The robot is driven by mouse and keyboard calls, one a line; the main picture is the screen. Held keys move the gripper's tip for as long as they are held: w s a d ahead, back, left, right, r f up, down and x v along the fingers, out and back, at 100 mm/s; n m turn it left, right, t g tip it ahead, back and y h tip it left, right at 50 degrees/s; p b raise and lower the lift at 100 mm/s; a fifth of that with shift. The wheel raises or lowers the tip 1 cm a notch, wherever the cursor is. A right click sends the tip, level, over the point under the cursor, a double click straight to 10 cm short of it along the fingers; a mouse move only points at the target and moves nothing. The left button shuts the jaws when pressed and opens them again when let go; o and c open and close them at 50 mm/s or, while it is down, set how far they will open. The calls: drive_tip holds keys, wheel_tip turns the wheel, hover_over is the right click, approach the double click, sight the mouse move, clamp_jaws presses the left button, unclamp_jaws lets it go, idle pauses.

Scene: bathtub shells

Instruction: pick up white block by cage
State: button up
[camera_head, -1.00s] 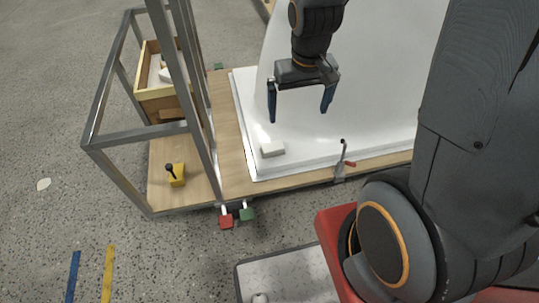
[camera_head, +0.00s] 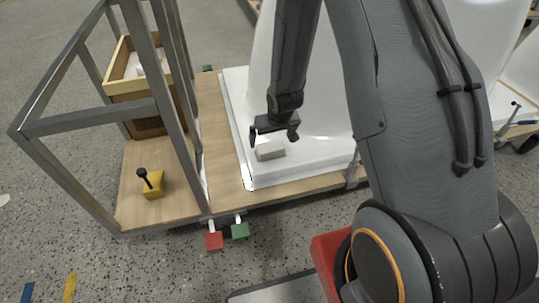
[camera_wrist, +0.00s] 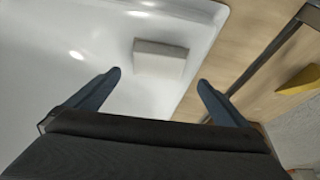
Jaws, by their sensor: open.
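The white block (camera_head: 270,151) lies on the white shell's flat rim (camera_head: 246,165), near its front left corner beside the metal cage (camera_head: 150,60). In the wrist view the white block (camera_wrist: 160,60) sits beyond and between the two blue fingertips, on the white surface. My gripper (camera_head: 273,136) is just above and behind the block in the head view, pointing down at it. Its fingers are apart and empty in the wrist view (camera_wrist: 158,80). The fingertips are partly hard to make out in the head view.
A wooden box (camera_head: 136,85) stands inside the cage. A yellow block with a black knob (camera_head: 152,184) sits on the wooden board (camera_head: 215,135). Red (camera_head: 214,240) and green (camera_head: 240,231) clamp ends stick out at the board's front edge.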

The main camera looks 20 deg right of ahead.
sight(270, 146)
drive_tip(key=b+x, duration=0.1)
drive_tip(key=x, duration=0.3)
drive_tip(key=b+x, duration=0.2)
drive_tip(key=x, duration=0.2)
drive_tip(key=shift+s+d+f, duration=0.1)
drive_tip(key=shift+s+d, duration=0.05)
drive_tip(key=shift+d, duration=0.1)
drive_tip(key=c, duration=1.1)
